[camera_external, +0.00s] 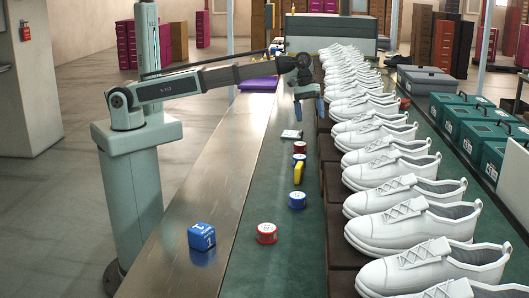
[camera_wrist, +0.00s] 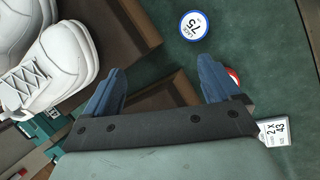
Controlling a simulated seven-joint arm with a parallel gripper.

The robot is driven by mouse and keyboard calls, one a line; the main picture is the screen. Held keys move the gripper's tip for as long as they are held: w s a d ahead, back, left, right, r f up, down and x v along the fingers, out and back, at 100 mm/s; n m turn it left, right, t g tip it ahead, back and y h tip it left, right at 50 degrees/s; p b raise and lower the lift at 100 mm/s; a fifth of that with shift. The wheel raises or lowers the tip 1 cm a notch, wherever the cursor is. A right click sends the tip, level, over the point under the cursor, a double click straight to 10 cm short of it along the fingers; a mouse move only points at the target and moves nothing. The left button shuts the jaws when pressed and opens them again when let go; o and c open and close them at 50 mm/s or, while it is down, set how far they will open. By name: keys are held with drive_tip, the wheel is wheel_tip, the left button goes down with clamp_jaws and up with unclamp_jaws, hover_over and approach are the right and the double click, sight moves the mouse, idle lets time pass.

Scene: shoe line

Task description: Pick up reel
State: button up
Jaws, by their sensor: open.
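Several round, reel-like discs with white labels lie on the green strip. In the external view these include a red one (camera_external: 267,233), a blue one (camera_external: 297,200) and a farther red one (camera_external: 299,147). The wrist view shows a blue-rimmed disc (camera_wrist: 194,25) marked 75 beyond my right finger. A red-rimmed disc (camera_wrist: 235,77) is mostly hidden behind that finger. I cannot tell which disc is the reel meant. My gripper (camera_external: 309,110) hangs above the strip near the shoes, with its blue fingers apart. It is empty in the wrist view (camera_wrist: 162,66).
White shoes (camera_external: 400,215) line the right on brown blocks. A white-labelled item (camera_external: 291,134) lies below my gripper. A yellow item (camera_external: 299,172) is among the discs. A blue box (camera_external: 201,237) stands on the metal edge, and a purple item (camera_external: 258,84) lies farther back.

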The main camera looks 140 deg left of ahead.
sight(300, 144)
drive_tip(key=s+a+f+n+g+y, duration=0.1)
drive_tip(key=s+a+f+g, duration=0.15)
drive_tip(key=s, duration=0.25)
drive_tip(key=s+a+f+g+y, duration=0.1)
drive_tip(key=s+a+g, duration=0.15)
drive_tip(key=s, duration=0.25)
drive_tip(key=shift+t, duration=0.4)
drive_tip(key=shift+f, duration=6.95)
drive_tip(key=c, duration=1.1)
